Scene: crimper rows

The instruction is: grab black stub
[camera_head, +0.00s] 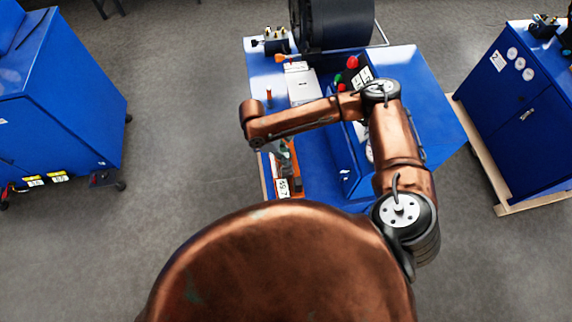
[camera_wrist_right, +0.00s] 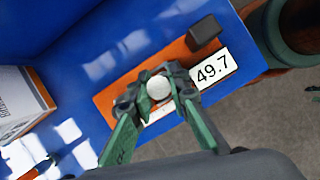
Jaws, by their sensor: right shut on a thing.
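My right gripper (camera_wrist_right: 153,92), with green fingers and dark tips, is shut on a round white-topped piece (camera_wrist_right: 158,87) over the orange strip in the right wrist view. The piece's sides are mostly hidden by the fingertips. A black block-like stub (camera_wrist_right: 204,31) stands on the orange strip's far end, apart from the fingers. In the head view my right gripper (camera_head: 281,150) is small and partly hidden below its wrist, over the left part of the blue bench. My left gripper is not in view.
The orange strip (camera_wrist_right: 118,94) bears a white label (camera_wrist_right: 213,69) reading 49.7. A white and orange box (camera_wrist_right: 22,105) stands at left. The blue bench (camera_head: 418,75) carries a large black drum (camera_head: 335,22) at the back. Blue cabinets stand left (camera_head: 65,95) and right (camera_head: 515,120).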

